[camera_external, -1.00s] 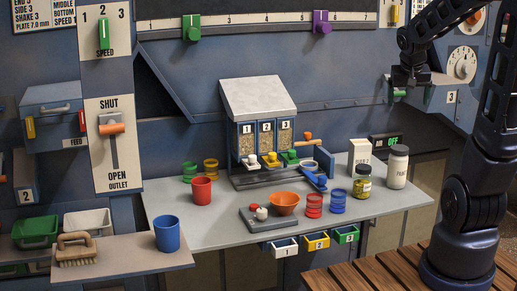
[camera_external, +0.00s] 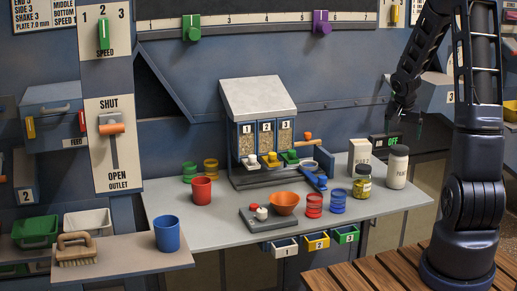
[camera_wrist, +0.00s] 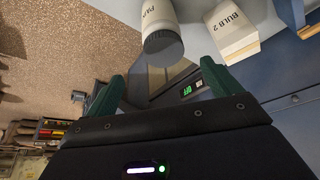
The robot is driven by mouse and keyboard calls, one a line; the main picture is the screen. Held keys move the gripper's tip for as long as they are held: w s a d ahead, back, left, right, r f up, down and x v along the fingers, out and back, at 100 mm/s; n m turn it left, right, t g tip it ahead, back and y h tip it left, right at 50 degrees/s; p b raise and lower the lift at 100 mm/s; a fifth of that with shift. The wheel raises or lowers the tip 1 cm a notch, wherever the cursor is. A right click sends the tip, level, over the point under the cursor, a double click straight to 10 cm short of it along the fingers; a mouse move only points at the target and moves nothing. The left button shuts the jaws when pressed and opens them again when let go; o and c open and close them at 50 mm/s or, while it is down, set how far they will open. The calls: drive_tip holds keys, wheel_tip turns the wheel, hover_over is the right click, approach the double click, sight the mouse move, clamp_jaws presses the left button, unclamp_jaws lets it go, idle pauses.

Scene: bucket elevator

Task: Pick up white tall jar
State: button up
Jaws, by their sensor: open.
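The white tall jar (camera_external: 396,171) with a dark grey lid stands upright at the right end of the grey table. Its label is only partly legible. In the wrist view the jar (camera_wrist: 157,16) shows at the top centre, lid toward me, its far end cut off by the frame. My gripper (camera_external: 404,125) is above and close to the jar's lid in the external view. In the wrist view its green fingers (camera_wrist: 163,72) are spread apart with nothing between them, and the lid lies just beyond their tips.
A white box labelled BULB 2 (camera_wrist: 235,25) stands beside the jar; it shows in the external view (camera_external: 359,152). A panel with a green display (camera_external: 385,141) is behind. Blue rings (camera_external: 337,201) are farther left.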

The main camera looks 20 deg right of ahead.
sight(400, 147)
drive_tip(key=x, duration=0.5)
drive_tip(key=shift+f, duration=0.15)
drive_tip(key=shift+w+x, duration=0.15)
drive_tip(key=shift+x, duration=1.25)
drive_tip(key=shift+w+x, duration=0.2)
drive_tip(key=shift+x, duration=1.15)
drive_tip(key=shift+a, duration=0.15)
clamp_jaws()
